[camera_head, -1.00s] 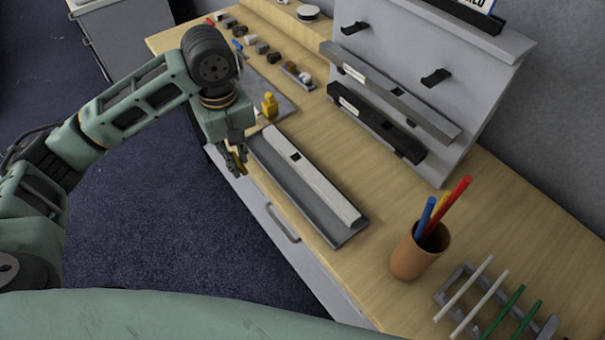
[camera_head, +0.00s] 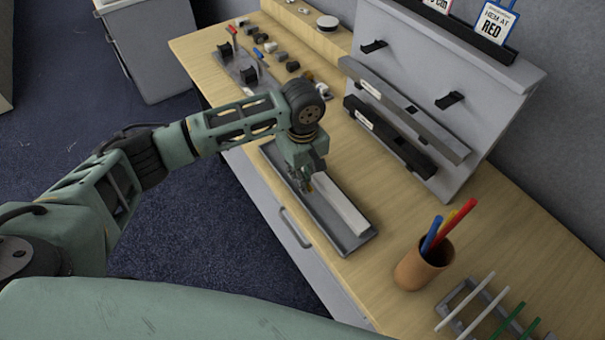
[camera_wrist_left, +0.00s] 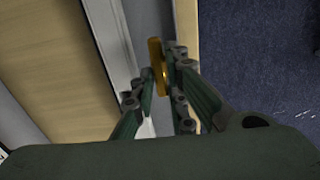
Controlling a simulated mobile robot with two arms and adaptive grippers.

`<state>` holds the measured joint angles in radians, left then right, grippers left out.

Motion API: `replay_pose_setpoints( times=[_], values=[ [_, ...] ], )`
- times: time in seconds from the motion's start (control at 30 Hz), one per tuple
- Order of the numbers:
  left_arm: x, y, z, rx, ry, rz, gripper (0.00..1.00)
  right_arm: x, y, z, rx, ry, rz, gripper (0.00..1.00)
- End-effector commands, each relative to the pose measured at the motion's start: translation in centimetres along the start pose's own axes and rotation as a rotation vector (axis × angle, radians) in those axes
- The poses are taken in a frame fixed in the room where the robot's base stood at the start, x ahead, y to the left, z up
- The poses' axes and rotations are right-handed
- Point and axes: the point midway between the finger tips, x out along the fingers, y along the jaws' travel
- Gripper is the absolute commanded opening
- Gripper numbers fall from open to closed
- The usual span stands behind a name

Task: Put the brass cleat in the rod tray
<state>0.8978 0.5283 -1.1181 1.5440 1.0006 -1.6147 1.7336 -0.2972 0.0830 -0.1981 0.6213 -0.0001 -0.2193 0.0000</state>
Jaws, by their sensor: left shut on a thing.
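My left gripper (camera_head: 308,186) is shut on the brass cleat (camera_wrist_left: 157,66), a small golden piece. The cleat shows upright at the fingertips in the left wrist view (camera_wrist_left: 156,82). In the head view only a sliver of it shows. The gripper is over the long grey tray (camera_head: 358,243), which holds a long pale bar (camera_head: 343,205). The cleat appears over the tray's near side, beside the bar. I cannot tell whether it touches the tray. My right gripper is not in view.
A cup (camera_head: 423,266) with coloured pens stands right of the tray, beside a rack (camera_head: 455,299) with white and green rods. A grey stand (camera_head: 455,148) with dark bars is behind. Several small blocks (camera_head: 270,47) lie at the far left. Bare wood separates the tray from the stand.

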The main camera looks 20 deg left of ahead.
Motion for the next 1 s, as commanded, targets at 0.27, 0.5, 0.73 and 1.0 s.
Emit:
replay_pose_setpoints(
  times=[0.27,0.5,0.73,1.0],
  values=[
    [1.1,0.0,0.0,0.002,0.001,0.002,0.00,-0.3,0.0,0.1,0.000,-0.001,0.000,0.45],
    [1.4,0.0,0.0,0.001,0.000,0.001,0.00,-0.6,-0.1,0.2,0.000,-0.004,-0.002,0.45],
    [2.1,0.0,0.0,0.000,-0.001,0.002,0.00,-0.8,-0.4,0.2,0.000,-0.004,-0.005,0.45],
    [2.2,0.0,0.0,0.001,0.000,0.002,0.24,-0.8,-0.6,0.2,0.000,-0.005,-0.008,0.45]
  ],
)
